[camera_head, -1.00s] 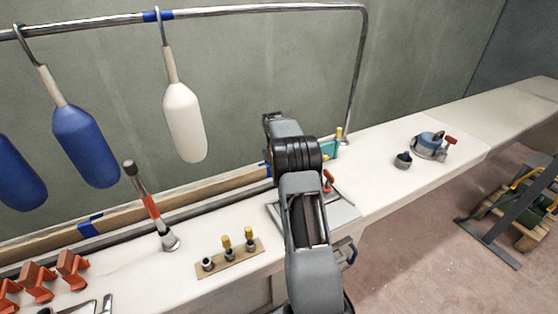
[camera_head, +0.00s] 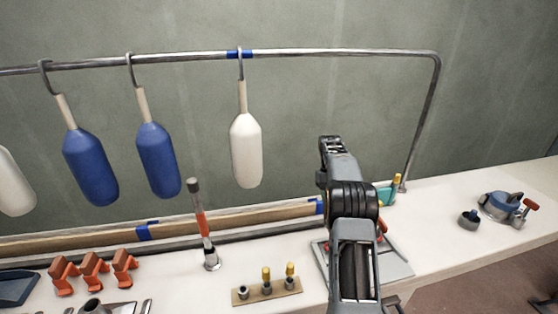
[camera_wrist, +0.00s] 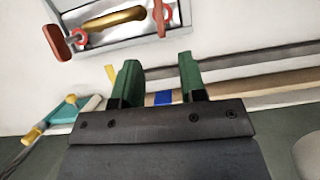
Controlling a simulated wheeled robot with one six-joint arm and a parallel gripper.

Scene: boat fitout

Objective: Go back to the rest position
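My arm rises in front of the bench at the right of centre in the head view, and my gripper (camera_wrist: 158,82) is at its end. In the wrist view its two green fingers stand apart with nothing between them. In the head view the gripper's fingers are hidden behind my arm. Beyond the fingers in the wrist view is a grey plate (camera_wrist: 108,38) with a brass-coloured handle (camera_wrist: 116,19) and red parts. In the head view my arm partly hides that plate (camera_head: 398,264) on the bench.
Blue and white fenders (camera_head: 245,150) hang from a metal rail (camera_head: 330,52). The bench (camera_head: 450,225) holds orange clamps (camera_head: 95,270), a wooden strip with yellow-topped fittings (camera_head: 266,290), an upright orange-banded tool (camera_head: 203,228) and a blue winch-like part (camera_head: 500,207). Clear bench lies around the plate's right side.

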